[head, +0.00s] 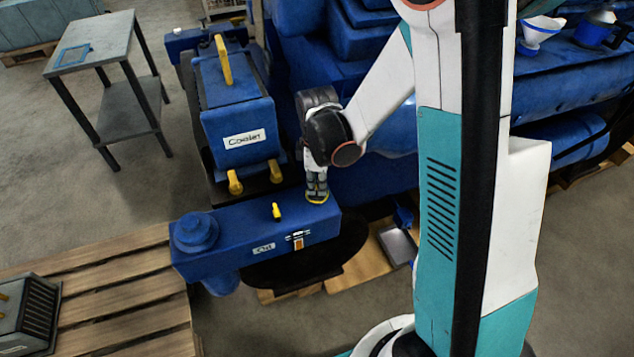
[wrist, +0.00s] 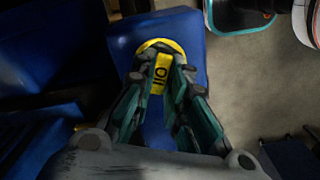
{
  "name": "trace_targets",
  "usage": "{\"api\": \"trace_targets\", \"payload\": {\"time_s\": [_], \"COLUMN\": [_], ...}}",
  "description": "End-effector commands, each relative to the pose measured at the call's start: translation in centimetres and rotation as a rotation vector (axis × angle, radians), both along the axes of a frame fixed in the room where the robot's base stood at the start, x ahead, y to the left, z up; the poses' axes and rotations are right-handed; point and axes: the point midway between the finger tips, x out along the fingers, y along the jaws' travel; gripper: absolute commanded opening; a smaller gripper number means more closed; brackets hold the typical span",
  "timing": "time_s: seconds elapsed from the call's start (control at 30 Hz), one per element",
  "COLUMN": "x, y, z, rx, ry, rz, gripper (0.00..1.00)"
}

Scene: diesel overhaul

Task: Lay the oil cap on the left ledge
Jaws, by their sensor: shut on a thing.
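The oil cap (wrist: 160,68) is a yellow disc with a raised bar marked OIL. In the wrist view my gripper (wrist: 158,88) has its fingers on both sides of this bar, shut on it. In the head view the cap's yellow rim (head: 317,198) shows under my gripper (head: 317,184), at the right end of the top of a long blue box (head: 240,228). I cannot tell whether the cap is seated there or just lifted. No part is clearly marked as the left ledge.
A yellow lever (head: 276,211) stands on the blue box beside my gripper. A blue cooler (head: 232,100) with yellow handles is behind it. A grey side table (head: 95,52) stands at left and a wooden pallet (head: 110,300) at front left. A funnel (head: 541,31) sits at upper right.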

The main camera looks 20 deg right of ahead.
Motion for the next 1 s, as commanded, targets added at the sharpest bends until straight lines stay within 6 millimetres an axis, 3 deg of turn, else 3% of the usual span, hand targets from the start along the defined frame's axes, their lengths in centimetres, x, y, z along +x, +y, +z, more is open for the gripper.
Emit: {"api": "trace_targets", "payload": {"time_s": [0.77,1.0], "x": [0.0,0.0], "y": [0.0,0.0], "z": [2.1,3.8], "rx": [0.0,0.0], "ry": [0.0,0.0], "rz": [0.0,0.0], "gripper": [0.0,0.0]}}
